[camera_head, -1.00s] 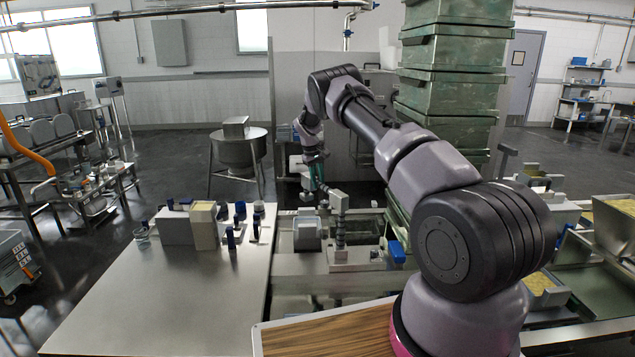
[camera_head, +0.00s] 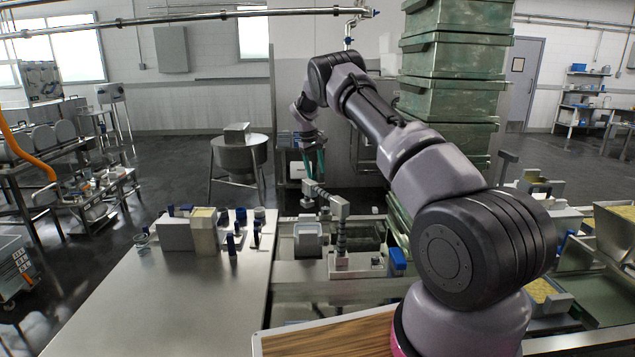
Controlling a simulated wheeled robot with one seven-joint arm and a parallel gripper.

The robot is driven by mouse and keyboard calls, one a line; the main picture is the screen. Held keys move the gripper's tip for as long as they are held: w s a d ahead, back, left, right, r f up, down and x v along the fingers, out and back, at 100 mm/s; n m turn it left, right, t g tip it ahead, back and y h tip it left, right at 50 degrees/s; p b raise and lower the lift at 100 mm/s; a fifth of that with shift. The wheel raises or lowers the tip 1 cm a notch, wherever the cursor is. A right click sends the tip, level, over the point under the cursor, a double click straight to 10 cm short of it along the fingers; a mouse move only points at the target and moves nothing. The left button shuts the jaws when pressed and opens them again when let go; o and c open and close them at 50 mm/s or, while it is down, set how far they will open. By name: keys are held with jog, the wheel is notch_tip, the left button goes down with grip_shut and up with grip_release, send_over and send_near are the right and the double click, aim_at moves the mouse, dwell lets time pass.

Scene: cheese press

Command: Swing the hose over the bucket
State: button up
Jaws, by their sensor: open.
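A grey angled arm (camera_head: 325,196) on a ribbed upright post (camera_head: 341,238) looks like the hose. Its free end points left and away from me. A pale square-rimmed container (camera_head: 307,240), perhaps the bucket, stands left of the post in the steel basin. The hose's free end shows above and behind that container; I cannot tell whether it is over it. My gripper (camera_head: 314,166) is behind and just above the hose end, pointing down, with green on its fingers. It looks empty and apart from the hose, though the fingers are small in view.
A steel table (camera_head: 165,300) at left carries a grey block, a cream block (camera_head: 203,232) and several blue-capped bottles. A tall stack of green crates (camera_head: 452,80) stands right of my forearm. A wooden board (camera_head: 330,335) lies in front. A steel vat (camera_head: 240,155) stands behind.

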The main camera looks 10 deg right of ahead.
jog(key=shift+s+a+r, duration=0.1)
jog(key=shift+a+r, duration=0.05)
jog(key=shift+r, duration=0.55)
jog(key=shift+a+r, duration=0.1)
jog(key=shift+r, duration=0.6)
jog(key=s+d+r+m+t+y, duration=0.1)
jog(key=s+r+m, duration=0.1)
jog(key=s+r, duration=0.95)
jog(key=s+r+m+t+y, duration=0.2)
jog(key=s+r, duration=0.6)
jog(key=r, duration=0.7)
jog(key=s+a+r+m+t, duration=0.1)
jog(key=s+r, duration=0.2)
jog(key=s, duration=0.6)
jog(key=s+r+m+t, duration=0.1)
jog(key=s+r, duration=0.2)
jog(key=s, duration=0.7)
jog(key=s+a+f+m+t+y, duration=0.1)
jog(key=s+f, duration=0.3)
jog(key=s, duration=1)
jog(key=shift+s+a+f+m, duration=0.2)
jog(key=shift+a+m, duration=0.1)
jog(key=shift+m, duration=0.2)
